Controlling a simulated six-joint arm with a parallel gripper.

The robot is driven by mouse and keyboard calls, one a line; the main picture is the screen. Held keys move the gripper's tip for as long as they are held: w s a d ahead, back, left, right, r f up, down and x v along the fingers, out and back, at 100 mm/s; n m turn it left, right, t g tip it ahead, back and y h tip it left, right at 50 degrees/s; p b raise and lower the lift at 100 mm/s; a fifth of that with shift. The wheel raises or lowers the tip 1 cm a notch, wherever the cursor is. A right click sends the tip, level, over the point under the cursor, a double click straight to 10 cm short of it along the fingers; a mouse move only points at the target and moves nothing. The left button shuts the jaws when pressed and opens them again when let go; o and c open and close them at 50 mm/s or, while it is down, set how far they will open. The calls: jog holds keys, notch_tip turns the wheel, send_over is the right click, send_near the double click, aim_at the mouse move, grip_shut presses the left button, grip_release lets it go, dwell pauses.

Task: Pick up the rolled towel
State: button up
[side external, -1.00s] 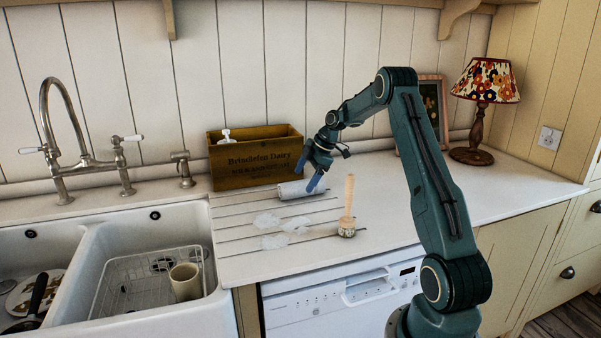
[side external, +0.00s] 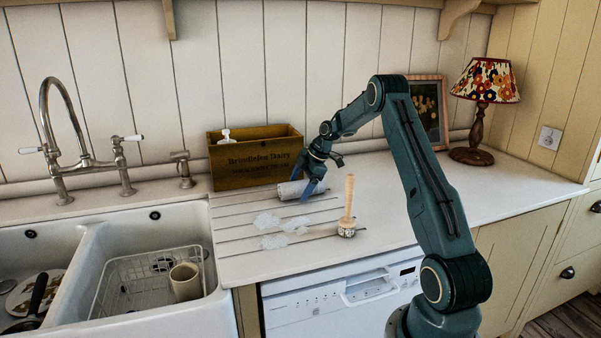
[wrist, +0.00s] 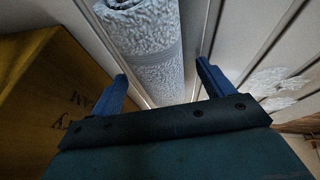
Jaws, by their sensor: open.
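The rolled towel (side external: 292,190) is pale grey-blue and lies on the grooved drainboard in front of the wooden crate. In the wrist view the towel (wrist: 148,50) lies between my two blue fingers, with gaps on both sides. My gripper (side external: 316,190) is open at the towel's right end, low and pointing down. In the wrist view my gripper (wrist: 162,88) has its fingers apart on either side of the roll. One finger hides part of the towel's right end in the side view.
The wooden crate (side external: 238,163) stands close behind the towel and beside my left finger in the wrist view. A wooden-handled brush (side external: 348,212) stands upright in front. Wet patches (side external: 271,241) lie on the drainboard.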

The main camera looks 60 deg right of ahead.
aim_at(301, 181)
jog(key=shift+f, duration=0.15)
jog(key=shift+c, duration=0.4)
jog(key=c, duration=1)
notch_tip(301, 181, up, 20)
dwell(0.9)
